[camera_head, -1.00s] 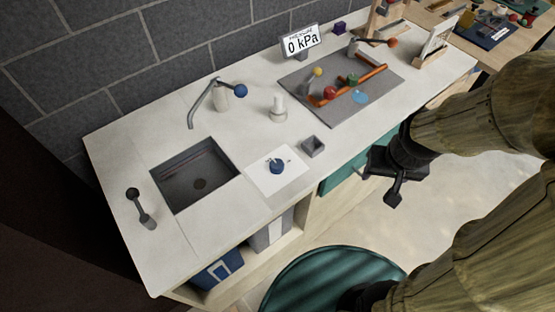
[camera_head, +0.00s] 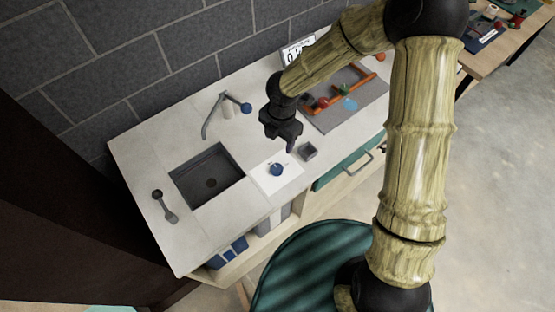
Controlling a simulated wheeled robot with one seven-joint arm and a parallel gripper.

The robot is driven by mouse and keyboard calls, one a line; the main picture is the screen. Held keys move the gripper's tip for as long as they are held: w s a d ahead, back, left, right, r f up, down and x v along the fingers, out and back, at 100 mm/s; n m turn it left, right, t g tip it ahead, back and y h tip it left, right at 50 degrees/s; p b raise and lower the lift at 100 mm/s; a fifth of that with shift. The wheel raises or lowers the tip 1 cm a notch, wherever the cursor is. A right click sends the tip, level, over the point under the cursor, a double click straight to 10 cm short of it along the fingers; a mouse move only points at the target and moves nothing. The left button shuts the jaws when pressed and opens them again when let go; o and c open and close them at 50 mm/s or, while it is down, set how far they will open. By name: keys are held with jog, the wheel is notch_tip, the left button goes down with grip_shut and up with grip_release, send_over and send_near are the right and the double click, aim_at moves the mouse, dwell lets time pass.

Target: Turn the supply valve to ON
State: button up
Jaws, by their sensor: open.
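A blue knob (camera_head: 277,170) sits on a white marked plate (camera_head: 266,182) on the counter, right of the sink. Its markings are too small to read, and I cannot tell its setting. A grey mat (camera_head: 355,118) farther back carries an orange pipe (camera_head: 352,92) with red and green knobs. I cannot tell for sure which of these is the supply valve. My gripper (camera_head: 280,144) is open and empty above the counter, just behind the blue knob and apart from it.
A sink (camera_head: 206,180) with a blue-handled faucet (camera_head: 214,112) lies to the left. A small grey box (camera_head: 307,151) stands right of the plate, near the gripper. A drawer handle (camera_head: 360,164) sticks out at the front. A round teal-topped piece (camera_head: 300,262) stands before the counter.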

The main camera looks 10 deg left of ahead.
aim_at(277, 168)
jog(key=shift+f, duration=0.1)
jog(key=f, duration=1.7)
jog(key=shift+w+a+f, duration=0.15)
jog(key=shift+a, duration=0.2)
jog(key=c, duration=1)
